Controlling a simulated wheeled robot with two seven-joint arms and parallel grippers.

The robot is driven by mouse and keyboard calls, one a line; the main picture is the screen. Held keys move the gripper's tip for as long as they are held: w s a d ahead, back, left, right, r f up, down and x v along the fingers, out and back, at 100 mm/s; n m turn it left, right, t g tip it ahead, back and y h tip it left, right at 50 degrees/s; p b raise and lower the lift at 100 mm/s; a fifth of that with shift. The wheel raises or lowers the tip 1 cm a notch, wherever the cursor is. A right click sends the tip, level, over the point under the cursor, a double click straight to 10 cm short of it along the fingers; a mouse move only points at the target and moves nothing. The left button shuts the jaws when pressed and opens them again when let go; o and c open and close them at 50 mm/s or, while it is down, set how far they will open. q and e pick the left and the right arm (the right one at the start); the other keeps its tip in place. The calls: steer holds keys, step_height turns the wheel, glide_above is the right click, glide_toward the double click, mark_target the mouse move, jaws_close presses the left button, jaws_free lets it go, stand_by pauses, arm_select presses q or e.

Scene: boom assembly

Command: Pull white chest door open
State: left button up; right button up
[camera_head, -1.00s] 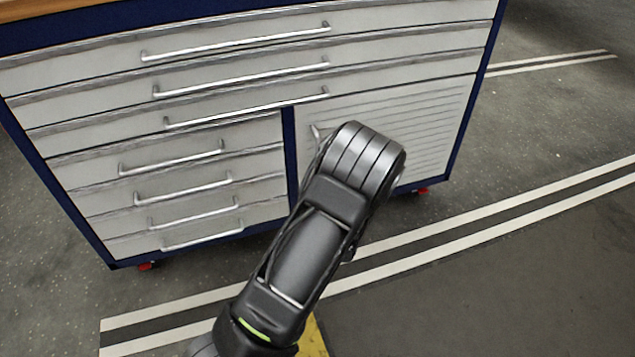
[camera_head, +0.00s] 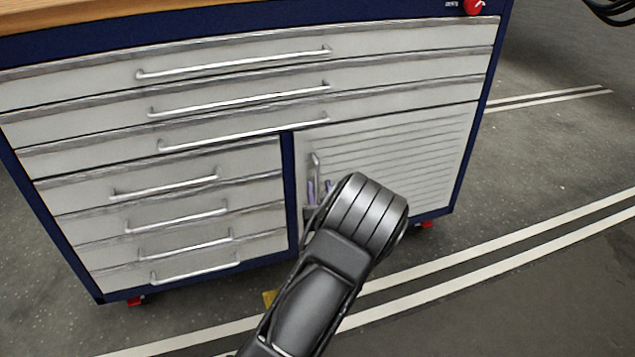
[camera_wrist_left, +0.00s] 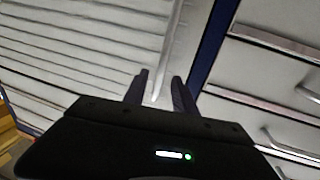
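The white chest door (camera_head: 400,155) is the ribbed panel at the lower right of the chest, and it looks closed. Its upright handle (camera_head: 315,165) is near the door's left edge. The door (camera_wrist_left: 75,45) and handle (camera_wrist_left: 174,40) also show in the left wrist view. My left gripper (camera_head: 320,189) is at the handle, mostly hidden behind my dark forearm in the head view. In the left wrist view its two fingers (camera_wrist_left: 158,92) are apart, with the handle between them in the picture. I cannot tell whether they touch it. My right gripper is not in view.
White drawers (camera_head: 165,180) with bar handles fill the chest's left and top. A blue post (camera_head: 290,190) divides them from the door. A red knob (camera_head: 473,7) is at the top right. The floor (camera_head: 560,150) right of the chest is clear, with white lines.

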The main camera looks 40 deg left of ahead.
mark_target(318, 181)
arm_select(q)
steer(key=shift+b+x, duration=0.55)
steer(key=shift+x, duration=1.7)
steer(key=shift+c, duration=0.3)
jaws_close()
